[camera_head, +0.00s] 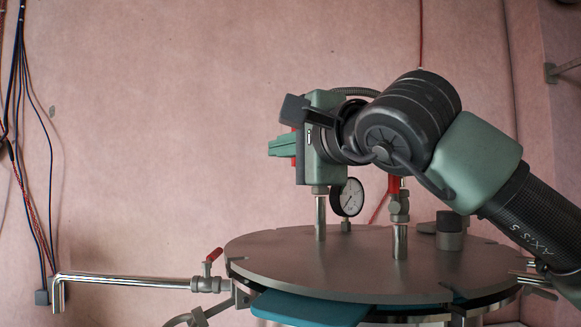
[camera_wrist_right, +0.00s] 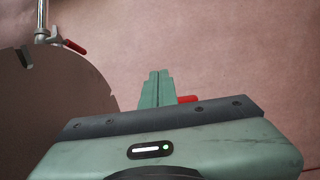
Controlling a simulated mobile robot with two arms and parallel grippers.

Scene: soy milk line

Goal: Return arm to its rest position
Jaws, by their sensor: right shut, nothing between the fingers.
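My right arm comes in from the right in the head view, above the round metal lid. My right gripper (camera_head: 281,147) is green, points left and is shut with nothing in it. Its closed fingers also show in the right wrist view (camera_wrist_right: 155,88), over the pink wall. The gripper is above the lid and apart from it. A bit of red (camera_wrist_right: 187,99) shows just beside the fingers, mostly hidden by the gripper body. My left gripper is not in view.
The round lid (camera_head: 270,262) carries a pressure gauge (camera_head: 347,197), a red-handled valve (camera_head: 398,205) and metal posts. A pipe (camera_head: 130,281) with a red-levered valve (camera_head: 213,255) runs left. Cables (camera_head: 28,150) hang at far left. The wall area left of the gripper is clear.

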